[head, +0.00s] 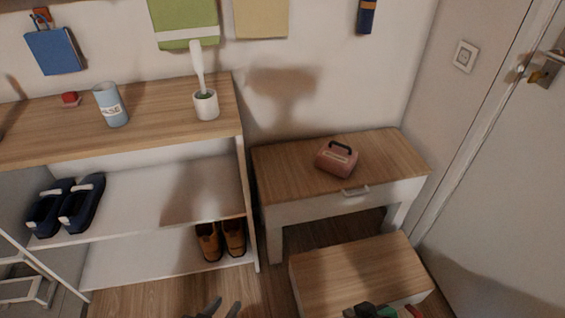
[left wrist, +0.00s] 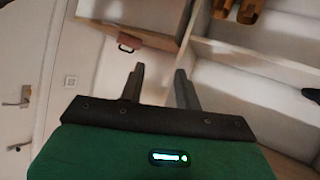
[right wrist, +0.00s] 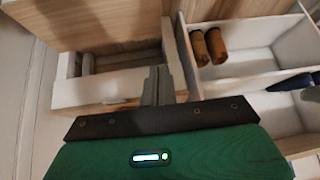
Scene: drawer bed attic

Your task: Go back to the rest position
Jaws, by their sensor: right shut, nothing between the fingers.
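My left gripper (head: 221,308) shows at the bottom edge of the head view, with only its dark fingertips in sight. In the left wrist view its two fingers (left wrist: 160,88) stand apart with nothing between them. My right gripper (right wrist: 157,86) has its fingers together and empty in the right wrist view. In the head view only a small part of the right gripper (head: 368,310) shows at the bottom edge, in front of the low wooden-topped block. Neither gripper holds anything.
A small table (head: 285,172) with a closed-looking drawer bears a pink case (head: 336,158). A low block (head: 345,272) stands before it. Left is a shelf unit (head: 160,143) with a blue cup (head: 110,104), a brush in a white holder (head: 205,104) and shoes. A door (head: 510,180) is right.

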